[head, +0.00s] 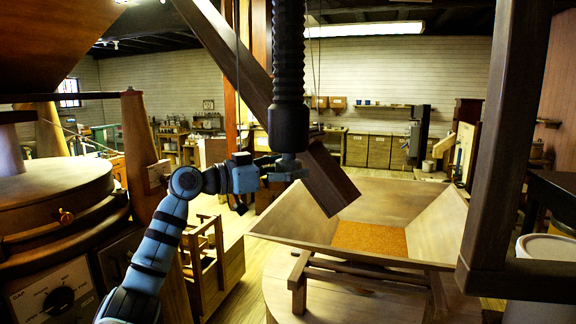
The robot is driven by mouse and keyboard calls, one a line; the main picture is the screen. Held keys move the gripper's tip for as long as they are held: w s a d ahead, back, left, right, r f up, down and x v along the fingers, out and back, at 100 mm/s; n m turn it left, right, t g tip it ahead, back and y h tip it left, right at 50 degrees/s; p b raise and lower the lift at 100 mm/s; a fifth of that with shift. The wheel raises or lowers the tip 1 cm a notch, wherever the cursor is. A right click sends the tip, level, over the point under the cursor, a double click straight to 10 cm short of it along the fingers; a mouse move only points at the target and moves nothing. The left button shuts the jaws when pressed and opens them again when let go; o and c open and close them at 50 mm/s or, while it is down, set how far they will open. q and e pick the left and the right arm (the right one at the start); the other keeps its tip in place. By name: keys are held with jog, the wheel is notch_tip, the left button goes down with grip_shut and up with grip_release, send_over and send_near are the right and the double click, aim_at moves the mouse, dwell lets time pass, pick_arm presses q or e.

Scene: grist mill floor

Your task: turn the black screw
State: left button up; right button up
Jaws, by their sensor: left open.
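The black screw (289,55) hangs upright at the top centre of the head view, with coarse ridges and a thick smooth collar at its lower part. My left arm comes up from the bottom left, and its gripper (284,168) is open at the bottom end of the screw, just under the collar. The gripper overlaps the narrow lower end in the picture; I cannot tell whether it touches it. My right gripper is not in view.
A slanted wooden beam (225,50) passes behind the screw. A wooden hopper (430,215) with orange-brown grain (370,238) stands at the lower right. A dark wooden post (505,130) is at the right. A round millstone casing (50,200) and a dial panel (55,297) are at the left.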

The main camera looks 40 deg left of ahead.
pick_arm(q)
notch_tip(320, 180, up, 10)
jog(key=shift+r, duration=0.1)
jog(key=shift+s, duration=0.1)
jog(key=shift+s+a+b, duration=0.1)
jog(key=shift+s+b, duration=0.65)
jog(key=shift+s, duration=0.25)
jog(key=v, duration=0.1)
jog(key=b+v, duration=0.1)
jog(key=shift+s, duration=0.5)
jog(key=b, duration=0.2)
send_near(275, 125)
jog(key=shift+a+v, duration=0.15)
jog(key=shift+v, duration=0.6)
jog(key=shift+a+v, duration=0.15)
jog(key=shift+v, duration=0.6)
